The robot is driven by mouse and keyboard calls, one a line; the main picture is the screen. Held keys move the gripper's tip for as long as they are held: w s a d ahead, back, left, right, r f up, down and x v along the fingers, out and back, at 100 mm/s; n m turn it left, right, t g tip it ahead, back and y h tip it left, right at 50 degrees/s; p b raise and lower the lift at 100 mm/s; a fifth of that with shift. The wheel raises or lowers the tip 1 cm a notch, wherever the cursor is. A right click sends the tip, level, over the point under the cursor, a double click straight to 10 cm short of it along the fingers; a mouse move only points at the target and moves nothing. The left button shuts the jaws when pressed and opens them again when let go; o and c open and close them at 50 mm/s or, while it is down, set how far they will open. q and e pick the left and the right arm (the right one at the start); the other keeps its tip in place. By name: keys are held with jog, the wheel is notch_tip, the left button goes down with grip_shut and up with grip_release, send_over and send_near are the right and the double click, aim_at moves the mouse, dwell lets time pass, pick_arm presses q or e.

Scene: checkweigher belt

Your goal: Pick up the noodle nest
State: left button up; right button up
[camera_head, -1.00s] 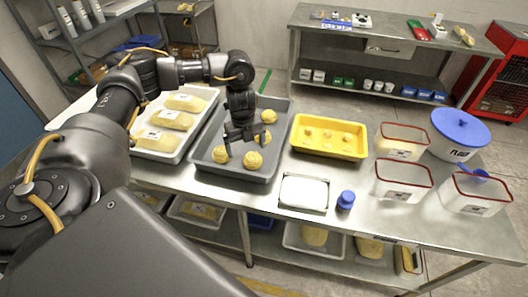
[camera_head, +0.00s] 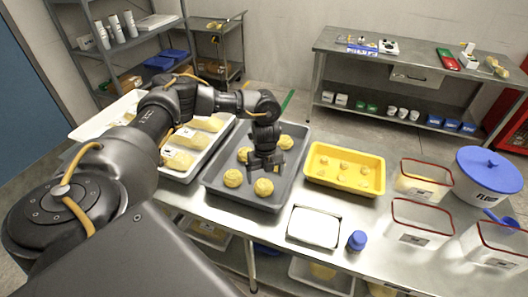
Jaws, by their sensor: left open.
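Several round yellow noodle nests lie in a grey tray (camera_head: 211,181) on the steel table. One noodle nest (camera_head: 286,142) is at the back right, one (camera_head: 245,154) left of the gripper, and two at the front, a left one (camera_head: 233,178) and a right one (camera_head: 264,187). My left gripper (camera_head: 267,167) is over the tray's middle, pointing down, open. It is just behind the front right nest in the picture. A bit of yellow shows behind the wrist, so another nest may be partly hidden there. My right gripper is not in view.
A white tray (camera_head: 172,172) with packs stands left of the grey tray. A yellow tray (camera_head: 318,180) with small pieces is to the right. In front are a scale-like white plate (camera_head: 314,226) and a blue-capped jar (camera_head: 357,241). Clear bins and a flour tub (camera_head: 488,176) stand farther right.

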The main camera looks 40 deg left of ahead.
aim_at(264, 183)
pick_arm(q)
jog(key=shift+s+f, duration=0.1)
jog(key=shift+s, duration=0.05)
jog(key=f+p, duration=0.1)
jog(key=f, duration=0.1)
jog(key=f+p, duration=0.1)
jog(key=f, duration=0.1)
jog(key=shift+s+a+f, duration=0.1)
jog(key=shift+s+f, duration=0.1)
jog(key=shift+f, duration=0.3)
jog(key=c, duration=1.1)
jog(key=shift+r, duration=0.15)
